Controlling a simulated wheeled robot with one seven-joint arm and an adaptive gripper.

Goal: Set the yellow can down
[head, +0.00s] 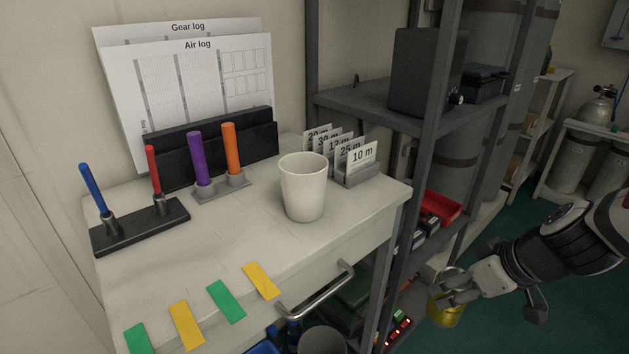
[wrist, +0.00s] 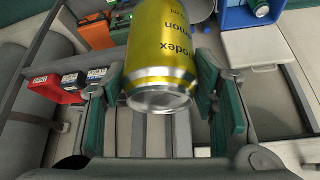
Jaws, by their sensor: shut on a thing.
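The yellow can (head: 446,314) is in my gripper (head: 458,288) at the lower right of the head view, beyond the desk's right side and low down beside the grey shelf unit. In the wrist view the yellow can (wrist: 160,52) sits between the two green-padded fingers of my gripper (wrist: 160,88). Its silver end faces the camera and dark printing runs on its side. My gripper is shut on it. I cannot tell what lies directly under the can.
The white desk (head: 240,240) carries a white cup (head: 303,188), markers in holders, depth cards (head: 358,158) and coloured strips. The grey shelf post (head: 427,120) stands between desk and can. A red tray (head: 440,207) sits on a lower shelf. Green floor (head: 530,320) is open at right.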

